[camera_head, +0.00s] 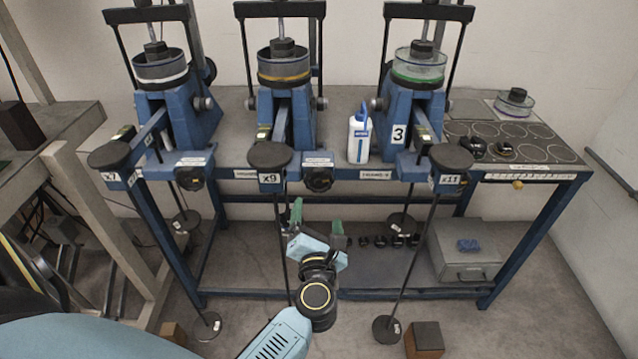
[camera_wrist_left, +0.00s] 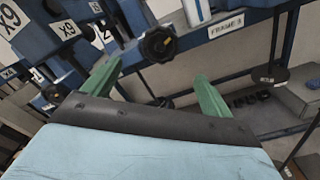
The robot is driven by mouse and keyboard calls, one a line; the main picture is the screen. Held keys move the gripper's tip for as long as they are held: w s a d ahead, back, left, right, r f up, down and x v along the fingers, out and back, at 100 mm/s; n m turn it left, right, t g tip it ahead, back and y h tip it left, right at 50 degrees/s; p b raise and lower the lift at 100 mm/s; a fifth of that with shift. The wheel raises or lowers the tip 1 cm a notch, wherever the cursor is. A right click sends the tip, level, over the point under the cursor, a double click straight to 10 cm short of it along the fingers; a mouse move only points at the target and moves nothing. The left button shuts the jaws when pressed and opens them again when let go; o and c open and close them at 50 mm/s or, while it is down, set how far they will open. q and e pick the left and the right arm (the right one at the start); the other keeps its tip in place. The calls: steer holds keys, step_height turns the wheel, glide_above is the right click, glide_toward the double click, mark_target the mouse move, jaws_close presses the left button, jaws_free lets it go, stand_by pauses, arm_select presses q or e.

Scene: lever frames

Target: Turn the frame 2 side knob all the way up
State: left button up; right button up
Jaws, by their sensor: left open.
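Frame 2 is the middle blue lever frame (camera_head: 285,125), with an x9 tag (camera_head: 269,178) on its front. A dark round knob (camera_head: 319,178) sits at the table's front edge, just right of that tag. A smaller grey knob (camera_head: 321,103) is on the frame's right side. My left gripper (camera_head: 316,222) is open and empty, below the dark knob and apart from it. In the left wrist view, the knob appears beyond the gap between the green fingers (camera_wrist_left: 158,72).
A similar frame stands on each side, including frame 3 (camera_head: 400,130). A white bottle (camera_head: 359,139) stands between frames 2 and 3. Thin rods hang from the lever ends near my gripper. A lower shelf bears several dark weights (camera_head: 397,241) and a grey box (camera_head: 465,255).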

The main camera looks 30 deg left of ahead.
mark_target(319, 182)
arm_select(q)
steer(key=x, duration=1)
steer(key=shift+w+b, duration=0.1)
steer(key=shift+b, duration=0.2)
steer(key=shift+x, duration=0.75)
arm_select(e)
steer(key=shift+w+d+f, duration=0.3)
steer(key=shift+w+d, duration=0.4)
steer(key=shift+d, duration=0.15)
arm_select(q)
steer(key=shift+c, duration=0.2)
steer(key=c, duration=0.9)
steer(key=shift+m+p, duration=0.5)
steer(key=shift+c, duration=0.3)
steer(key=o, duration=0.9)
steer(key=shift+o, duration=0.5)
arm_select(e)
steer(key=shift+s+a+r, duration=0.1)
steer(key=shift+a+r, duration=0.15)
steer(key=shift+a, duration=0.25)
steer(key=shift+a+r, duration=0.25)
steer(key=shift+a, duration=0.2)
